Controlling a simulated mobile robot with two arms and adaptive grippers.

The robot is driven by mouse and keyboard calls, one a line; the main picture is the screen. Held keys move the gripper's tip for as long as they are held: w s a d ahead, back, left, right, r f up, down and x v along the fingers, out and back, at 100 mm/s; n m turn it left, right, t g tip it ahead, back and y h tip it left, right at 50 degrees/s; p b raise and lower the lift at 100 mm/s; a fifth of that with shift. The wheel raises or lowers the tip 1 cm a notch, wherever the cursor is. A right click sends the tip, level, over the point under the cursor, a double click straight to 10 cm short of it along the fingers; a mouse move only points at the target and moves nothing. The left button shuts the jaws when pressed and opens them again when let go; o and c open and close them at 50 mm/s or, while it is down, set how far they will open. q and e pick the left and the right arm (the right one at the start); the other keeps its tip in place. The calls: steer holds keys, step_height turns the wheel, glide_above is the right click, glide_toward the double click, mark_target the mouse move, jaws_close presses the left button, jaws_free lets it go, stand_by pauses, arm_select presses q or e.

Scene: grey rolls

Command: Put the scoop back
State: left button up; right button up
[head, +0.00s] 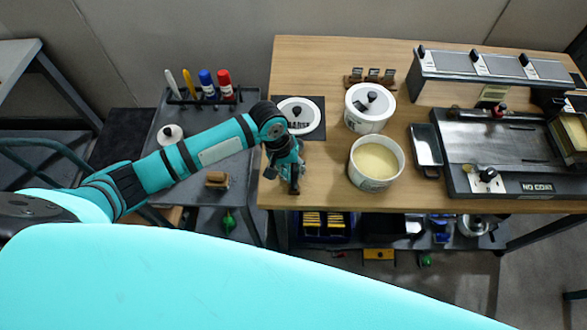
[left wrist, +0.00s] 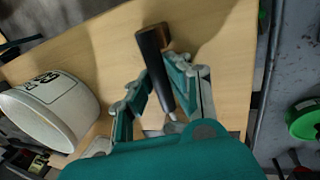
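The scoop shows as a dark handle (left wrist: 155,65) between the fingers of my left gripper (left wrist: 160,75) in the left wrist view. The fingers close in on both sides of the handle, and a bit of pale metal shows near the palm; the rest of the scoop is hidden. In the head view my left gripper (head: 292,178) is over the left front part of the wooden table (head: 330,180), with the dark handle end (head: 294,187) pointing to the front edge. An open white tub (head: 374,183) with yellowish contents stands to its right. My right gripper is not in view.
A lidded white tub (head: 368,123) stands behind the open one. A white round lid (head: 296,107) lies on a dark mat behind my gripper. A dark tray (head: 427,146) and a large griddle-like appliance (head: 490,140) fill the right. A grey cart (head: 235,175) stands left.

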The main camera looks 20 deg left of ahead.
arm_select(q)
steer(key=o, duration=0.3)
steer(key=shift+o, duration=0.2)
steer(key=v, duration=1.2)
steer(key=shift+r+b, duration=0.2)
steer(key=shift+b, duration=0.15)
